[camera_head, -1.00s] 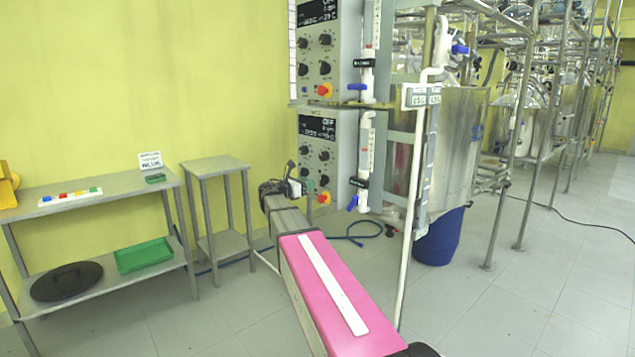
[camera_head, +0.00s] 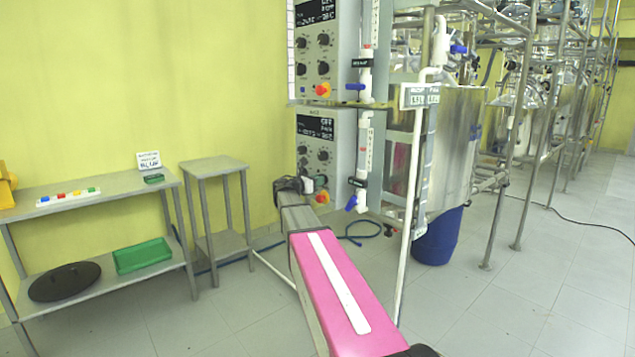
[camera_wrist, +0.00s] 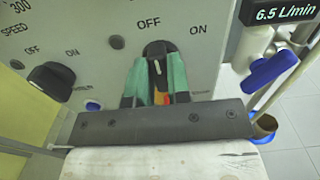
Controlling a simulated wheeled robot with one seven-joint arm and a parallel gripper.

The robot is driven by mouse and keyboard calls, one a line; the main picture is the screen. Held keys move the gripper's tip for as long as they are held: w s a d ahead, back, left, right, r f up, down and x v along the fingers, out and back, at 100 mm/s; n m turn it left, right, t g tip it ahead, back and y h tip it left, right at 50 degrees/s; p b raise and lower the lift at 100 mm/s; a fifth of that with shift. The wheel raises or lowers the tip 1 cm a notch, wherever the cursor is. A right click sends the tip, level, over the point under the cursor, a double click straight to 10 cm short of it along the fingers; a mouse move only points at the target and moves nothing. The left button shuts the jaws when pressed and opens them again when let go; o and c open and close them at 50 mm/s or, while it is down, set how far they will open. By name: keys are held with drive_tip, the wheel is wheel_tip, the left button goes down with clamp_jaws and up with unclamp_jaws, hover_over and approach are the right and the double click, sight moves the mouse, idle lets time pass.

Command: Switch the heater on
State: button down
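The lower grey control box (camera_head: 343,125) carries a display and several black knobs. In the wrist view, a black knob (camera_wrist: 158,58) has its white pointer up near the OFF label, with ON to its right. A word naming it as the heater is not readable. My gripper (camera_wrist: 158,75) is at this knob, one green finger on each side. Whether the fingers press on it cannot be told. In the head view my gripper (camera_head: 318,183) is in front of the box's lower part and hides the lower knobs there.
A second black knob (camera_wrist: 50,82) is to the left. A red-yellow button (camera_head: 322,198) lies just below my gripper. Blue valve handles (camera_wrist: 270,68) and pipes stand close on the right. A small grey table (camera_head: 213,164) is on the left.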

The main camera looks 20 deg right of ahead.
drive_tip(key=shift+m, duration=0.4)
drive_tip(key=m, duration=1.1)
drive_tip(key=shift+s+f, duration=0.15)
drive_tip(key=shift+s, duration=0.1)
idle(0.5)
drive_tip(key=c, duration=1.1)
unclamp_jaws()
drive_tip(key=shift+o, duration=0.2)
drive_tip(key=v, duration=1)
drive_tip(key=shift+a, duration=0.35)
drive_tip(key=shift+s, duration=0.15)
